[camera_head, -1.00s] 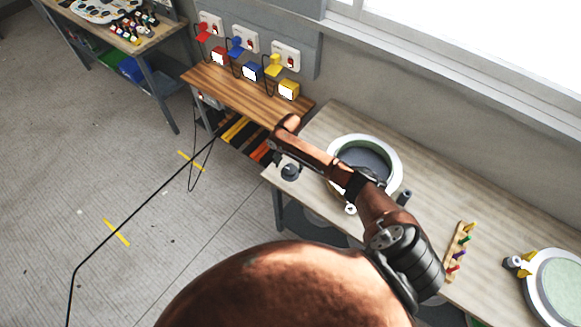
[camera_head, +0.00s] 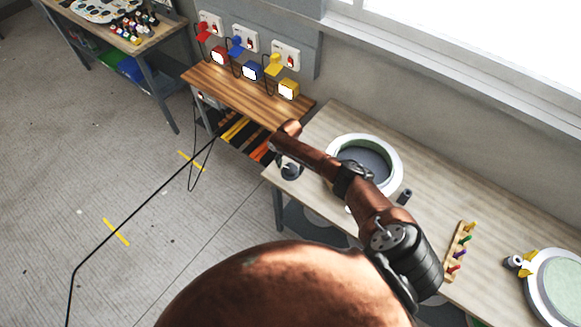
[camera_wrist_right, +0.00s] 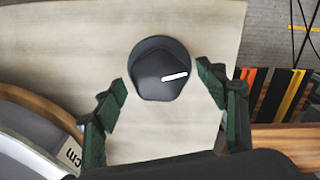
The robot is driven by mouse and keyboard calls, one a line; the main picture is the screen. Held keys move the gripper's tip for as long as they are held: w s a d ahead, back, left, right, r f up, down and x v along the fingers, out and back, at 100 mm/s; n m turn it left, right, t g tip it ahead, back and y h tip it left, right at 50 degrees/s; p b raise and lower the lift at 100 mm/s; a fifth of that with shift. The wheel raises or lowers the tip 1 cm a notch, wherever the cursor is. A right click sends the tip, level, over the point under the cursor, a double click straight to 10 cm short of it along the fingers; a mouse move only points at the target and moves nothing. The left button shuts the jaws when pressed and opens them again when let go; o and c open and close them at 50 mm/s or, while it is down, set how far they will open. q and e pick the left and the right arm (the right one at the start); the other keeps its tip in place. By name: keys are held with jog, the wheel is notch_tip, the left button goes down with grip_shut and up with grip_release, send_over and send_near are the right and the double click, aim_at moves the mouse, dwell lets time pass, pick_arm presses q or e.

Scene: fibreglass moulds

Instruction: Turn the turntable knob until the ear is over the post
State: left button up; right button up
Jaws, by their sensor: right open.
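The dark grey turntable knob (camera_wrist_right: 160,68), with a white bar mark on top, sits on the pale bench top in the right wrist view. My right gripper (camera_wrist_right: 162,80) is open, its two green-padded fingers on either side of the knob with no clear contact. In the head view the knob (camera_head: 291,172) is partly hidden under my right wrist. The turntable (camera_head: 393,160), a white ring with a dark grey middle, is partly behind my right arm. A short dark post (camera_head: 404,196) stands beside it. I cannot make out the ear. My left gripper is not in view.
A peg rack (camera_head: 459,252) and a second round mould (camera_head: 553,288) are farther right on the bench. A wooden shelf (camera_head: 235,95) with red, blue and yellow boxes stands at the left. The bench behind the turntable is clear.

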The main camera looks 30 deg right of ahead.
jog(key=c, duration=1.2)
jog(key=shift+o, duration=0.2)
jog(key=shift+n, duration=0.3)
jog(key=n, duration=0.3)
jog(key=shift+p, duration=0.3)
jog(key=n, duration=0.7)
jog(key=shift+n, duration=2.1)
